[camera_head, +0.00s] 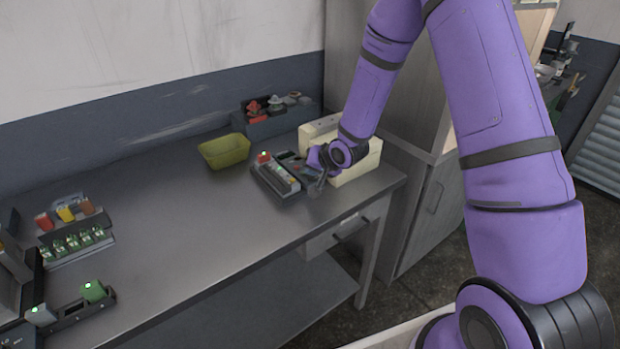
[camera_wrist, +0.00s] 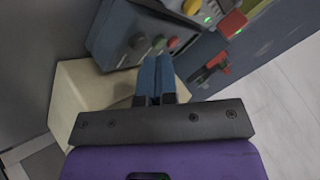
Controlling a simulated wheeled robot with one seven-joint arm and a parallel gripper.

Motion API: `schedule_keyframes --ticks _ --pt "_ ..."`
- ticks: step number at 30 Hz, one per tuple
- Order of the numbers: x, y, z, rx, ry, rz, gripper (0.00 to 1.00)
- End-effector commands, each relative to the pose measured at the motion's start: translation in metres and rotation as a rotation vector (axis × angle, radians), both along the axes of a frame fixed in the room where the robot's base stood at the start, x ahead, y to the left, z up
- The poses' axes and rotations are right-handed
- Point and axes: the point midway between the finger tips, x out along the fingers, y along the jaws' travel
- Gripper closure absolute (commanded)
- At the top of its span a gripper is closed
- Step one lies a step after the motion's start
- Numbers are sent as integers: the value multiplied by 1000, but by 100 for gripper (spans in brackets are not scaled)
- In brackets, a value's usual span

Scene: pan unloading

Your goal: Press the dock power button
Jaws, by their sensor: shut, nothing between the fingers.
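A dark dock (camera_head: 276,182) with a row of coloured parts lies near the right end of the grey table. A red block (camera_head: 264,157) with a lit green light is at its far left end. In the wrist view a dark panel (camera_wrist: 118,40) carries a red button (camera_wrist: 174,43), a green button (camera_wrist: 160,42) and a dark knob (camera_wrist: 138,42). I cannot tell which one is the power button. My gripper (camera_head: 316,188) is by the dock's right side. In the wrist view its blue fingers (camera_wrist: 157,64) are together and empty, their tips just below the buttons; contact is unclear.
A cream box (camera_head: 352,165) stands close behind my gripper. An olive bin (camera_head: 225,151) is left of the dock, and a grey rack (camera_head: 278,122) stands behind. More small devices (camera_head: 75,240) are at the table's left. The middle tabletop is clear.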

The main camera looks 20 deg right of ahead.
Motion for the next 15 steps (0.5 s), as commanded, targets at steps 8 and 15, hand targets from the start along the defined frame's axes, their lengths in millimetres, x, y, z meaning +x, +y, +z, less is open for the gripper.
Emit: schedule_keyframes --ticks 8,15 --pt "0 0 -3 0 1 1 100" --pt "0 0 -5 1 1 0 100"
